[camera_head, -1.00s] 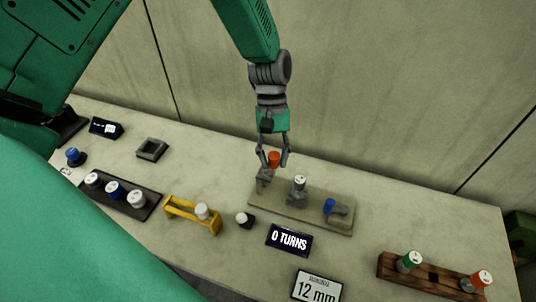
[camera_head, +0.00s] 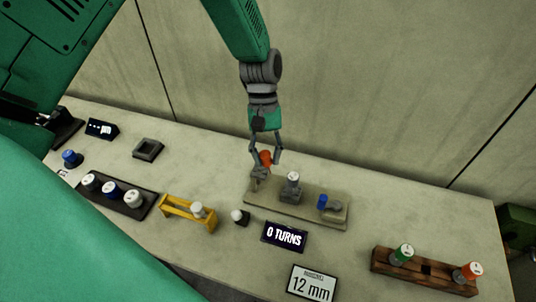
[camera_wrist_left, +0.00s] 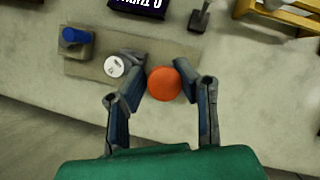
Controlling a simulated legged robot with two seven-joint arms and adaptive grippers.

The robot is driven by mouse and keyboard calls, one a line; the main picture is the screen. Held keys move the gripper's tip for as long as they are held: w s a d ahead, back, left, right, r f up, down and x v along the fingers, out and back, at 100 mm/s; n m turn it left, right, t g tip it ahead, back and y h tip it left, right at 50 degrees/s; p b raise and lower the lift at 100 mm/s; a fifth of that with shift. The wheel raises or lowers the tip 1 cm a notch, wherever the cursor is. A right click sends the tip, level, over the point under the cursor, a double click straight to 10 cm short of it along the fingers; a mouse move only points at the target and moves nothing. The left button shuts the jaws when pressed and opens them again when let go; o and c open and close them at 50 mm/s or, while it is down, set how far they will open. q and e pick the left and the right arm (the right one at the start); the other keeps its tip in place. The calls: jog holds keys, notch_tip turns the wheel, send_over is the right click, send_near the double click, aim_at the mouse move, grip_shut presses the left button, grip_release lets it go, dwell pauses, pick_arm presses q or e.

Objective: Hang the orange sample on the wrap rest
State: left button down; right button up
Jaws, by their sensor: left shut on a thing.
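The orange sample (camera_head: 265,157) is between the fingers of my left gripper (camera_head: 264,163), which is shut on it. In the wrist view its round orange face (camera_wrist_left: 164,84) shows between the two fingers of the left gripper (camera_wrist_left: 163,88). The gripper is over the left end of a beige board (camera_head: 310,212), above a grey holder (camera_head: 256,181). I cannot tell whether the sample touches this holder, or whether it is the wrap rest. My right gripper is not in view.
On the board stand a white-topped piece (camera_head: 293,177) and a blue piece (camera_head: 322,202). A "0 TURNS" display (camera_head: 285,236) and a "12 mm" sign (camera_head: 312,284) are in front. A yellow holder (camera_head: 181,217) is left, a wooden rack (camera_head: 420,275) right.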

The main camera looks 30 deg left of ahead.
pick_arm(q)
jog(key=shift+a+r, duration=0.1)
jog(key=shift+r, duration=0.1)
jog(key=shift+a+f, duration=0.15)
jog(key=shift+a, duration=0.25)
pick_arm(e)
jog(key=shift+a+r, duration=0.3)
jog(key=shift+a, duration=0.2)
pick_arm(q)
jog(key=shift+d, duration=0.25)
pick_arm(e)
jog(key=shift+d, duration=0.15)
pick_arm(q)
jog(key=shift+a+g+y+p, duration=0.1)
jog(key=shift+g+y+p, duration=0.2)
jog(key=shift+y+p, duration=0.15)
jog(key=shift+a, duration=0.2)
jog(key=shift+a+g+y+p, duration=0.35)
jog(key=shift+a+g+y, duration=0.05)
jog(key=shift+a+y, duration=0.15)
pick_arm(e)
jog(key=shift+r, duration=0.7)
pick_arm(q)
jog(key=shift+d, duration=0.1)
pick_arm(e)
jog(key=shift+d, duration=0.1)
pick_arm(q)
jog(key=shift+w, duration=0.2)
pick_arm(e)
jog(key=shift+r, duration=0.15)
